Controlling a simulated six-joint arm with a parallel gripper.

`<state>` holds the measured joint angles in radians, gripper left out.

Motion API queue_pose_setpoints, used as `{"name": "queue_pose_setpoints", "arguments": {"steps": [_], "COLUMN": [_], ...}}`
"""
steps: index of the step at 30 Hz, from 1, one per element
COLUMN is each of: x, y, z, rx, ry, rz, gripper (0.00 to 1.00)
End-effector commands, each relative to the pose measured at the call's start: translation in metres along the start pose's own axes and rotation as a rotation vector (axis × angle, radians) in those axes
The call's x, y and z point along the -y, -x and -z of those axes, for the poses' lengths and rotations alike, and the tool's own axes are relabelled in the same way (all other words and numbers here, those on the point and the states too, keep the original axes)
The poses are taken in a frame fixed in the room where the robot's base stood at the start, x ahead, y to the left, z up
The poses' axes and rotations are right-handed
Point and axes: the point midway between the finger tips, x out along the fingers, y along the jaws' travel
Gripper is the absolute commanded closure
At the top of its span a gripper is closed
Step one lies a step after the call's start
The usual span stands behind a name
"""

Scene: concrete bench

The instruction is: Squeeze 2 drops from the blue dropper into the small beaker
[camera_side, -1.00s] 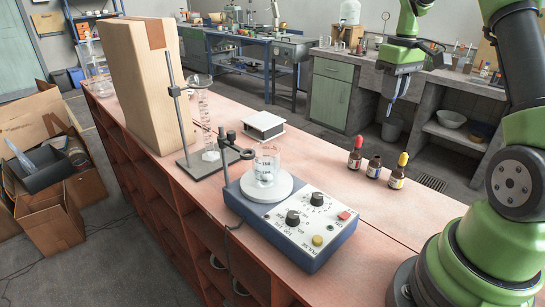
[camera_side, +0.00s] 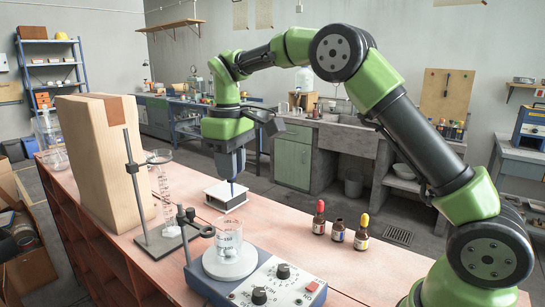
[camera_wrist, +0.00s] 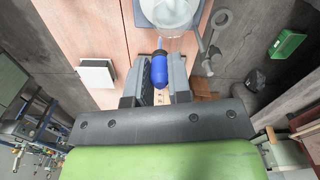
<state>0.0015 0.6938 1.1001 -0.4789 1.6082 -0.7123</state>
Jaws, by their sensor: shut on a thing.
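The blue dropper (camera_wrist: 160,71) is pinched by its bulb between the fingers of my gripper (camera_wrist: 161,84). Its pale tip points toward the small beaker (camera_wrist: 173,12). In the side view my gripper (camera_side: 230,163) is shut, with the dropper tip (camera_side: 232,188) pointing down a little above the beaker's rim. The clear, marked beaker (camera_side: 229,240) stands upright on the stirrer's round white plate (camera_side: 229,267). I cannot tell whether the tip is exactly over its mouth, and no drop shows. An uncapped brown bottle (camera_side: 338,231) stands on the bench.
A red-capped bottle (camera_side: 319,219) and a yellow-capped bottle (camera_side: 361,235) flank the open one. A stand with a rod (camera_side: 135,180) and a tall cylinder (camera_side: 165,195) are left of the beaker. A white-topped box (camera_side: 226,193) lies behind it. A large wooden block (camera_side: 100,165) stands farther left.

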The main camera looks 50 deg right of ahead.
Motion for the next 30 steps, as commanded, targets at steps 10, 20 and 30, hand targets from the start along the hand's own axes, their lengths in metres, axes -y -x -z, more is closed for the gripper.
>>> {"name": "queue_pose_setpoints", "arguments": {"steps": [10,20,30], "x": [0.019,0.018,0.018], "y": [-0.011,-0.034,-0.037], "z": [0.004,0.004,0.004], "rx": [0.002,0.0,-0.002], "ry": [0.032,0.031,0.031], "rz": [0.001,0.001,0.001], "gripper": [0.88,0.88,0.88]}}
